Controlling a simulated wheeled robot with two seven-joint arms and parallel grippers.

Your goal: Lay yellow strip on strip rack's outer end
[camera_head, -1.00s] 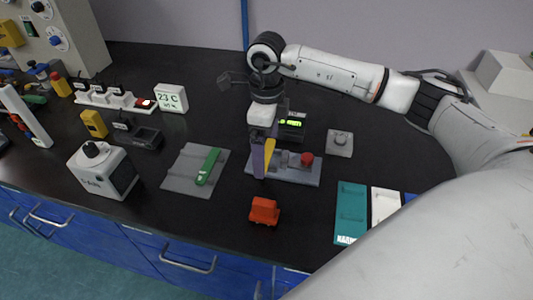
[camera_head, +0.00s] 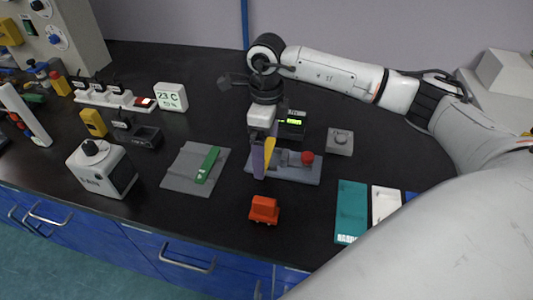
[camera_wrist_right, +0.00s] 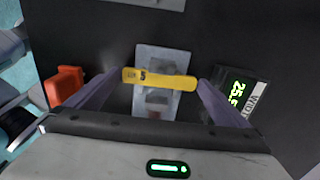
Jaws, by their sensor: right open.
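The yellow strip (camera_wrist_right: 158,79) lies across the space between my right fingers in the wrist view, over a grey gauge plate. It also shows beside the purple fingers in the head view (camera_head: 269,147). My right gripper (camera_head: 264,157) is open around the strip, with the fingers near its two ends. I cannot tell whether they touch it. The grey gauge plate (camera_head: 300,176) has a red knob and lies below the gripper. I cannot tell for sure which thing is the strip rack. My left gripper is out of view.
A green strip (camera_head: 208,164) lies on a grey mat (camera_head: 180,181). An orange block (camera_head: 264,209) stands in front of the gauge. A lit display (camera_head: 293,122) stands behind it. Teal (camera_head: 350,207) and white (camera_head: 386,203) trays are at right. A white device (camera_head: 100,167) stands left.

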